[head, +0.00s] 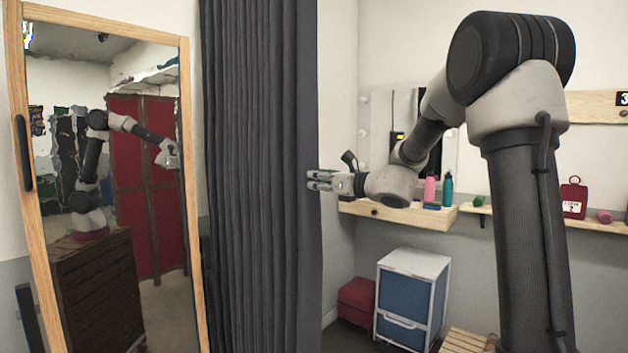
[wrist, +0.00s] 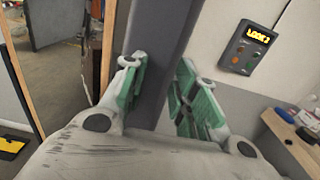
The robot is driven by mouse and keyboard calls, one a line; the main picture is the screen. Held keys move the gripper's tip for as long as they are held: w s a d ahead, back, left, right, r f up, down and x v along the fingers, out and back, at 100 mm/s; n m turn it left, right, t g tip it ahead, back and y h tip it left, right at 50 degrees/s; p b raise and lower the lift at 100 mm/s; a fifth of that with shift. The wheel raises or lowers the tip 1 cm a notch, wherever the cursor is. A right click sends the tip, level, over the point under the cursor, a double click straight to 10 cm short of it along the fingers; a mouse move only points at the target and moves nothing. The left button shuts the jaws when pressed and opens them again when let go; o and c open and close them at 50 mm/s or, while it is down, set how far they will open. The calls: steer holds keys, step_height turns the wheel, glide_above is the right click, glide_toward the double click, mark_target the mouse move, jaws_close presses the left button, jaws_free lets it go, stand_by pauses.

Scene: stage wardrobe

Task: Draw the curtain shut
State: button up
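The curtain (head: 262,170) is dark grey and hangs in long vertical folds, bunched between the mirror and the open room on the right. My gripper (head: 318,180) reaches in from the right to the curtain's right edge. In the wrist view the curtain's edge (wrist: 158,35) is a dark upright band between my two green-padded fingers (wrist: 160,90). The fingers stand apart, one on each side of that band. They do not look closed on it, though their inner contact is partly hidden. The curtain's top and bottom are out of view.
A wood-framed mirror (head: 190,120) stands left of the curtain. At right are a shelf (head: 420,215) with bottles, a white-and-blue drawer unit (head: 410,295) and a red box (head: 357,302). The wrist view shows a wall panel with a lit display (wrist: 248,47).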

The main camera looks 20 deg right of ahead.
steer(key=shift+w+a, duration=0.25)
steer(key=shift+w, duration=0.1)
jaws_close()
